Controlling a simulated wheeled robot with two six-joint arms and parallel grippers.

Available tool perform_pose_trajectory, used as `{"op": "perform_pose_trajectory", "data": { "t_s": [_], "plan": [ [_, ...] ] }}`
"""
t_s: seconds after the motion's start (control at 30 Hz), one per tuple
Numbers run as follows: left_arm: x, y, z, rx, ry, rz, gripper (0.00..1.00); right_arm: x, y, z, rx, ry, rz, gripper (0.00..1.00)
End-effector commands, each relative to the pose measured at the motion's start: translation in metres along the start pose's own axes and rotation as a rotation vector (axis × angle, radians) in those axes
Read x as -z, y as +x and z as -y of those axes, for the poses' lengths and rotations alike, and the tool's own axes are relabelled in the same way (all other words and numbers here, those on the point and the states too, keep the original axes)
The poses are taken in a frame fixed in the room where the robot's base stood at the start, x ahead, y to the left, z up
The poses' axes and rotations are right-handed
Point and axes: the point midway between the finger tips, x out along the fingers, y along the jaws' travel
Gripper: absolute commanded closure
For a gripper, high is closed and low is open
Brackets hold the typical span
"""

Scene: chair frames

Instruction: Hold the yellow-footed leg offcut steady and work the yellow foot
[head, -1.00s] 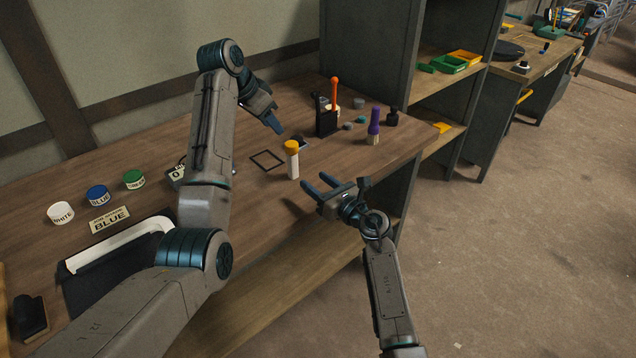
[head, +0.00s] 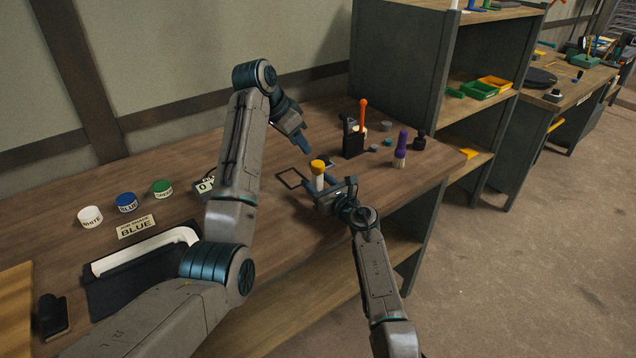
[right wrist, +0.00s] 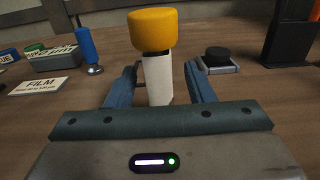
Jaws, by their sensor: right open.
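The leg offcut (right wrist: 157,82) is a white upright post with a yellow foot (right wrist: 158,28) on its top end. A dark band shows just under the foot.
A black holder (head: 353,146) with an orange-topped tool and a purple-handled brush (head: 401,150) stand to the right. A dark outlined square (head: 290,178) is beside the offcut.

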Motion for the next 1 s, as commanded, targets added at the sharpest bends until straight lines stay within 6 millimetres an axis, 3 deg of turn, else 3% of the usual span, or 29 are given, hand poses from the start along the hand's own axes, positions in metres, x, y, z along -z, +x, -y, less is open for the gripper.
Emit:
{"op": "perform_pose_trajectory", "data": {
  "t_s": [0.3, 0.53, 0.57, 0.6, 0.7, 1.0],
  "plan": [
    [0.0, 0.0, -0.0001, 0.0, 0.0, 0.0, 0.64, -0.0004, 0.002, 0.0, 0.0, 0.0, 0.001, 0.54],
    [0.0, 0.0, -0.0001, 0.0, 0.0, 0.0, 0.64, -0.0003, 0.0018, 0.0, 0.0, 0.0, 0.001, 0.99],
    [0.0, 0.0, -0.0001, 0.0, 0.0, 0.0, 0.64, -0.0003, 0.0018, 0.0001, 0.0, 0.0, 0.001, 1.0],
    [0.0, 0.0, -0.0001, 0.0, 0.0, 0.0, 0.64, -0.0003, 0.0018, 0.0001, 0.0, 0.0, 0.0, 0.83],
    [0.0, 0.0, 0.0, 0.0, 0.0, 0.0, 0.64, -0.0003, 0.0018, 0.0001, 0.0, 0.0, 0.0, 1.0],
    [0.0, 0.0, 0.0, 0.0, 0.0, 0.0, 0.64, -0.0001, 0.0017, 0.0001, 0.0, 0.0, 0.0, 1.0]
  ]
}}
